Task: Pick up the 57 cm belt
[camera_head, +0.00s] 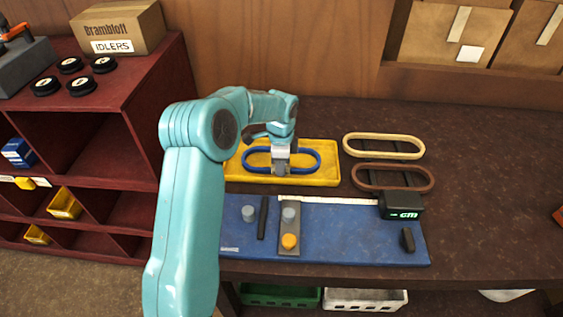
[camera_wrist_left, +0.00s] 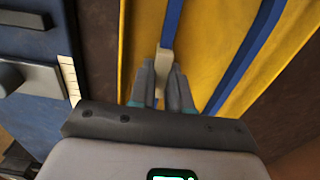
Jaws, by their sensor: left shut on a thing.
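A blue oval belt (camera_head: 317,157) lies in a shallow yellow tray (camera_head: 329,147) at the middle of the bench. My left gripper (camera_head: 281,170) is over the tray, shut on the near side of the blue belt. In the left wrist view, the fingers (camera_wrist_left: 166,82) close at a pale piece on the blue strand (camera_wrist_left: 172,22); the other strand runs to the right over the yellow tray (camera_wrist_left: 200,35). A cream belt (camera_head: 383,137) and a brown belt (camera_head: 420,187) lie to the right. No length marking is readable on the belts. My right gripper is not in view.
A blue mat (camera_head: 340,240) in front holds a grey block with an orange knob (camera_head: 289,241), a white rule (camera_head: 335,200) and a black device with a green display (camera_head: 402,207). A dark red shelf (camera_head: 150,90) stands left. The bench's right side is mostly clear.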

